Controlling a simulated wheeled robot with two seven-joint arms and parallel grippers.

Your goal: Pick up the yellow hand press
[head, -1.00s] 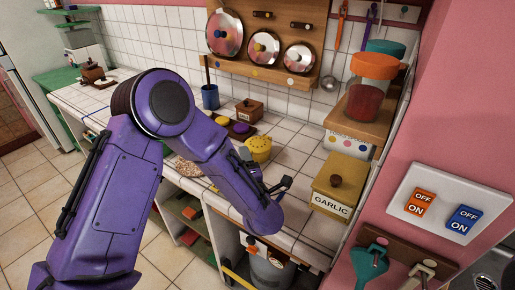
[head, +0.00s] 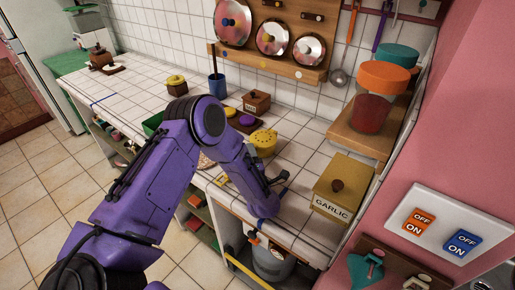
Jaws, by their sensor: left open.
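A rounded yellow item with a dotted top (head: 263,142) stands on the white tiled counter. It is the likeliest yellow hand press, but I cannot tell its type for certain. My left gripper (head: 279,182) is over the counter's front part, nearer to me than this item and apart from it. The left gripper is open, and I see nothing held in it. My left forearm hides part of the counter to the left of the item. My right gripper is not in view.
A yellow garlic box (head: 342,187) stands to the right of my gripper. A wooden riser (head: 352,141) bears an orange-lidded jar (head: 378,100). Behind the yellow item are a purple-topped piece (head: 247,119) and a small brown box (head: 257,102). Pot lids hang on a wall rack (head: 270,62).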

